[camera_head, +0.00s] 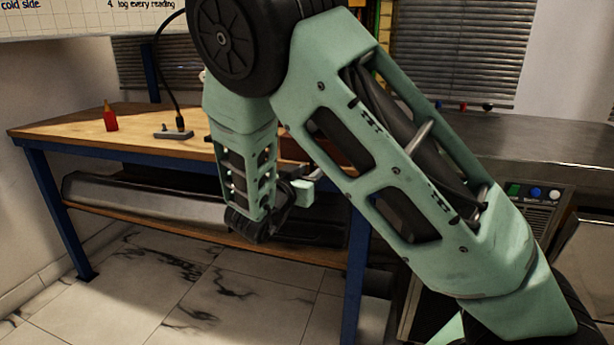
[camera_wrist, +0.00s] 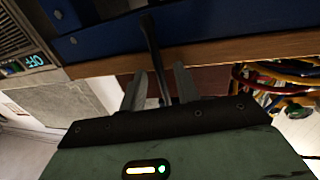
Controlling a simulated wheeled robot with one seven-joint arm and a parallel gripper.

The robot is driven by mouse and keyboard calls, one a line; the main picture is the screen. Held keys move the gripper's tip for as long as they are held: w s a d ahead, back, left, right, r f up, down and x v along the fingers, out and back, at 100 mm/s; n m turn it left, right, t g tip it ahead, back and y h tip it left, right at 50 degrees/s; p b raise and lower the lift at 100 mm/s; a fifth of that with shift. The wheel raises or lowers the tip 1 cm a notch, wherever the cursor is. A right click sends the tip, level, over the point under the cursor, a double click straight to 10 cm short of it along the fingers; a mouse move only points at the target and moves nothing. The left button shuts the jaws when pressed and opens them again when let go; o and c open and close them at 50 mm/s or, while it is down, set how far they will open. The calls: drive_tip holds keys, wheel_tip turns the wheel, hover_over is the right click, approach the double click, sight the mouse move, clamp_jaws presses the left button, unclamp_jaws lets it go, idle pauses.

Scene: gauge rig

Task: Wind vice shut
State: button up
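In the wrist view my gripper (camera_wrist: 160,85) has its two grey fingers apart. A dark bar (camera_wrist: 151,45), which looks like the vice handle, runs between them, with a gap on its left side. I cannot tell whether the right finger touches it. A dull red surface beyond the fingers may be the vice body. My fingertips are hidden there too.
A red bottle (camera_head: 110,117) and a grey block (camera_head: 174,133) with a black cable stand on the bench's left. Coloured wires (camera_wrist: 285,75) lie close on the right in the wrist view. A metal cabinet with buttons (camera_head: 536,192) stands right. The tiled floor in front is clear.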

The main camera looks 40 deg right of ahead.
clamp_jaws()
